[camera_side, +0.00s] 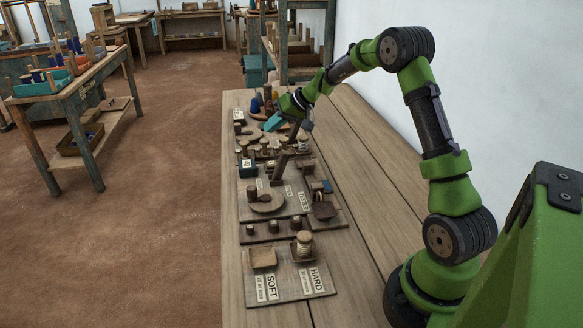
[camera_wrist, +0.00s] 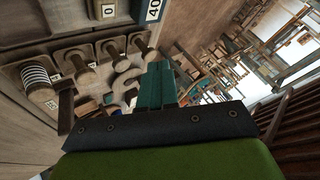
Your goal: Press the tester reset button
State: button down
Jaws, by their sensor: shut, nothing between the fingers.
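My gripper (camera_side: 271,125) reaches down over the far part of the bench, its teal fingers shut and empty. In the wrist view the fingers (camera_wrist: 158,85) point at a wooden board (camera_wrist: 30,50) with several wooden pegs (camera_wrist: 110,52). A light-wound spool (camera_wrist: 38,84) stands at its left, and small labels reading 0 (camera_wrist: 108,11) and 40 (camera_wrist: 153,9) show. In the side view, boards with dark wooden fittings (camera_side: 266,201) lie nearer along the bench. I cannot tell which part is the tester reset button, nor whether my fingers touch anything.
The long wooden bench (camera_side: 350,200) is bare along its right side. The nearest board carries SOFT and HARD labels, a shallow tray (camera_side: 262,257) and a jar-like piece (camera_side: 304,243). Blue bobbins (camera_side: 256,104) stand near my gripper. A side table (camera_side: 75,95) is across the floor at left.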

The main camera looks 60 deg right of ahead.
aim_at(275, 163)
jog(key=shift+f, duration=0.15)
jog(key=shift+f, duration=4.3)
jog(key=shift+f, duration=0.4)
jog(key=shift+s+f, duration=0.1)
jog(key=shift+f, duration=0.6)
jog(key=shift+r, duration=1.05)
jog(key=shift+r, duration=2.55)
